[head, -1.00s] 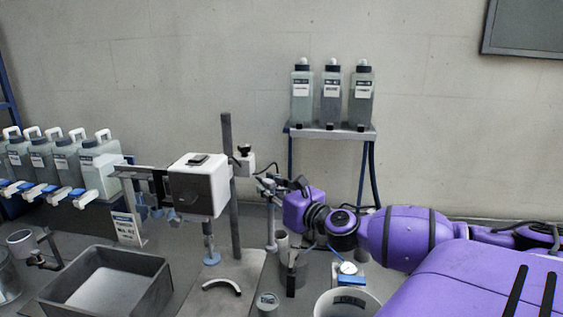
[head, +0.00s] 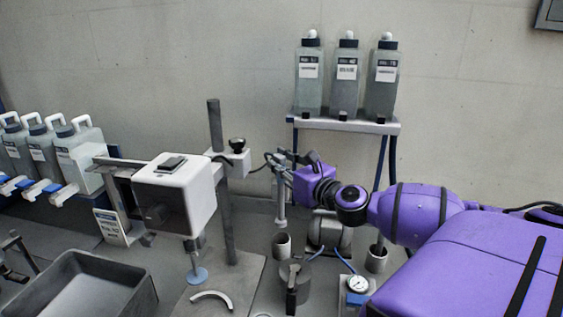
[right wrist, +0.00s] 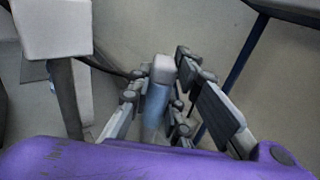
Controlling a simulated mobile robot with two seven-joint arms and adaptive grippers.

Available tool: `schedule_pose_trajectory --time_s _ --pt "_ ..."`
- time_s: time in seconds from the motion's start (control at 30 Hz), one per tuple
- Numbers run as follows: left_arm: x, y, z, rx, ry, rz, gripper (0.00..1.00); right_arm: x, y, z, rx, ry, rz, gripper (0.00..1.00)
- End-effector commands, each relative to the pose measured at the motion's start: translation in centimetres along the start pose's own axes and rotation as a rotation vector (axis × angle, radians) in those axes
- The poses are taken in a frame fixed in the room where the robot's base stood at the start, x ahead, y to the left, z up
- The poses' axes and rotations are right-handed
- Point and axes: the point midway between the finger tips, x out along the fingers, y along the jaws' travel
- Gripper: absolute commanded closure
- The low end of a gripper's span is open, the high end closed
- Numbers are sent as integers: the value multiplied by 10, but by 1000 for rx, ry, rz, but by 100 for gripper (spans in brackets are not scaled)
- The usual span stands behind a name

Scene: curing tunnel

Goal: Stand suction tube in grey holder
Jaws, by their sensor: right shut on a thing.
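My right gripper (head: 281,160) is shut on the suction tube (head: 281,206), a slim pale grey tube that hangs about upright below the fingers. In the right wrist view, the tube (right wrist: 157,100) stands between the fingers of the right gripper (right wrist: 165,100), with a pale block at its top. A small grey cup-shaped holder (head: 282,248) with a light rim stands on the bench. The tube's lower end shows just above this rim in the head view; the depth between them is hard to tell.
A white box-like device (head: 178,200) on a post (head: 215,130) stands left of the tube. Bottles fill a shelf (head: 345,127) behind.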

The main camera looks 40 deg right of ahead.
Motion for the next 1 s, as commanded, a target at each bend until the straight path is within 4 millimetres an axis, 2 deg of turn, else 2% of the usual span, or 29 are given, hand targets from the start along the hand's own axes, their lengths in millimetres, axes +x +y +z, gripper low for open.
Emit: schedule_pose_trajectory --time_s 1.0 --pt "1 0 10 -2 -16 -1 34 1 0 -80 2 1 0 100"
